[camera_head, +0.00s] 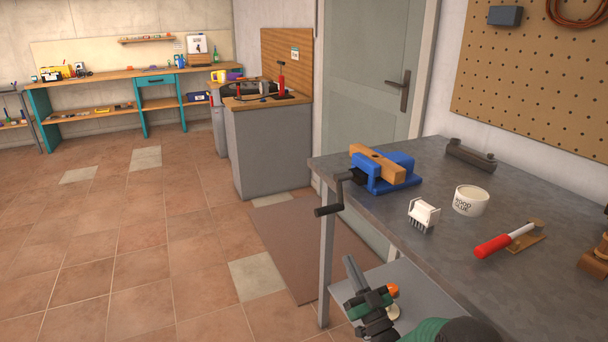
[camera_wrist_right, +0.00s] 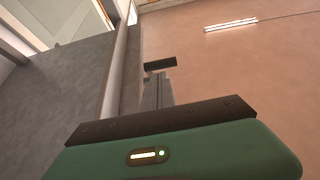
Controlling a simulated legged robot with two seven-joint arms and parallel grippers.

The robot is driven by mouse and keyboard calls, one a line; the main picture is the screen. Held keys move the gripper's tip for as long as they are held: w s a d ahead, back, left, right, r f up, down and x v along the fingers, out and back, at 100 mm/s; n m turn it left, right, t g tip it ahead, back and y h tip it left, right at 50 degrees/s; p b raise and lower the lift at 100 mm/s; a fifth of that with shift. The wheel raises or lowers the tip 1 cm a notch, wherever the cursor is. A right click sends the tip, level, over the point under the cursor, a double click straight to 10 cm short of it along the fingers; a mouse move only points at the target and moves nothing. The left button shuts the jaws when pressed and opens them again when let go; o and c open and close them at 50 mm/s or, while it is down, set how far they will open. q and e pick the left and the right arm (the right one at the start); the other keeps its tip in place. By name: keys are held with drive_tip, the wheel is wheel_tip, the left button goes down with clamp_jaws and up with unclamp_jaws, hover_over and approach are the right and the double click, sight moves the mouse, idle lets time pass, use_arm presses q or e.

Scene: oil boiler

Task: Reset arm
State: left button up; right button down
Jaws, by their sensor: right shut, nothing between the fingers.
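My right gripper (camera_head: 352,270) is in the lower middle of the head view, in front of the workbench's near left leg and beside the lower shelf. Its dark fingers are shut with nothing between them and point up and to the left. The green and black arm comes in from the bottom edge. In the right wrist view the green wrist housing fills the bottom, and the narrow dark fingers (camera_wrist_right: 157,92) stick out beyond it over a tan surface. My left gripper is in neither view.
The grey workbench (camera_head: 340,160) carries a blue vise (camera_head: 400,176) holding a wooden block (camera_head: 378,162). Its dark crank (camera_head: 328,211) overhangs the bench's left edge, above my gripper. A white brush (camera_head: 423,214), white tub (camera_head: 470,200) and red-handled tool (camera_head: 493,246) lie right. Tiled floor is clear left.

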drive_tip(key=s+d+f+m+g+h, duration=0.1)
drive_tip(key=s+f+m+g+h, duration=0.1)
drive_tip(key=s+f+g+h, duration=0.65)
drive_tip(key=s+d+f+m+g, duration=0.15)
drive_tip(key=s+g, duration=0.35)
drive_tip(key=s, duration=0.8)
drive_tip(key=s+f+g, duration=0.2)
drive_tip(key=s+g, duration=0.4)
drive_tip(key=s, duration=0.6)
wheel_tip(320, 180, up, 28)
drive_tip(key=p, duration=2.8)
drive_tip(key=shift+s+a+y, duration=0.2)
drive_tip(key=shift+s+y, duration=0.15)
drive_tip(key=shift+y, duration=0.1)
